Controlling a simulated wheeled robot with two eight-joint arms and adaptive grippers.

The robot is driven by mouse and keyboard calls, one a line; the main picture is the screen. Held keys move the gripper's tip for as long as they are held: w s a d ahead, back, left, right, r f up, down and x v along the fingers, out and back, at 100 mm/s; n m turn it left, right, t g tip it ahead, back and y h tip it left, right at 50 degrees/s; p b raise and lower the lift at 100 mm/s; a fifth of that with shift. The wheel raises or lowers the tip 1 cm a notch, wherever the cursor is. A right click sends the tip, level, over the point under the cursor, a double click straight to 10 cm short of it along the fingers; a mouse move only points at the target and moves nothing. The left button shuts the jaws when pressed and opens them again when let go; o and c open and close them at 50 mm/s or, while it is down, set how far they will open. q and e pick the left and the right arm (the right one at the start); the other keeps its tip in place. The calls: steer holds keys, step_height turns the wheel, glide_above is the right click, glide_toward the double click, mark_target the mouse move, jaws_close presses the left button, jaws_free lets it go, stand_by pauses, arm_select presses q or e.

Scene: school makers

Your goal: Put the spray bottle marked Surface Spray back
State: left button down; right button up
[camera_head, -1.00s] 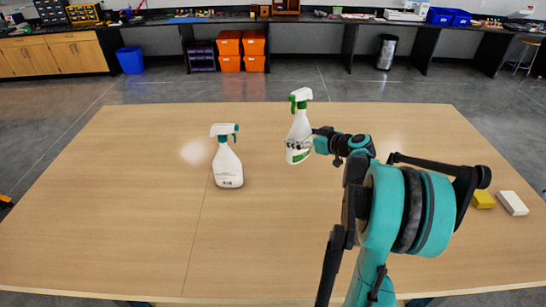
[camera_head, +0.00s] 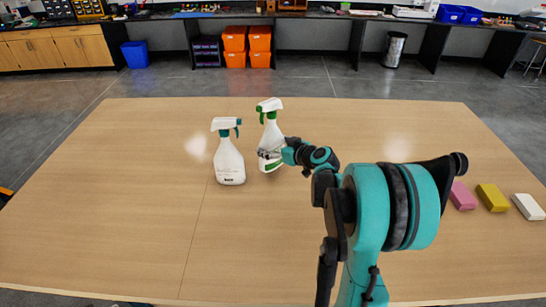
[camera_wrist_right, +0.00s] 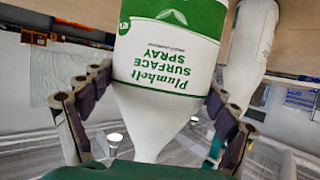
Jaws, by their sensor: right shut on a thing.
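The Surface Spray bottle (camera_head: 270,137) is white with a green-and-white trigger head. My right gripper (camera_head: 272,154) is shut on its body and holds it nearly upright over the middle of the table. I cannot tell whether its base touches the tabletop. In the right wrist view its green label (camera_wrist_right: 172,50) appears upside down and reads Surface Spray, between the fingers of my gripper (camera_wrist_right: 158,110). A second white spray bottle (camera_head: 229,162) with a teal-and-white head stands on the table just left of it. It also shows in the right wrist view (camera_wrist_right: 242,65). My left gripper is out of view.
The wooden table (camera_head: 120,210) is mostly bare. Pink (camera_head: 462,196), yellow (camera_head: 492,198) and white (camera_head: 528,207) blocks lie at its right side.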

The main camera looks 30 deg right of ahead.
step_height(320, 180, down, 4)
steer(key=shift+f+b, duration=0.1)
steer(key=shift+b, duration=0.8)
steer(key=o, duration=1.7)
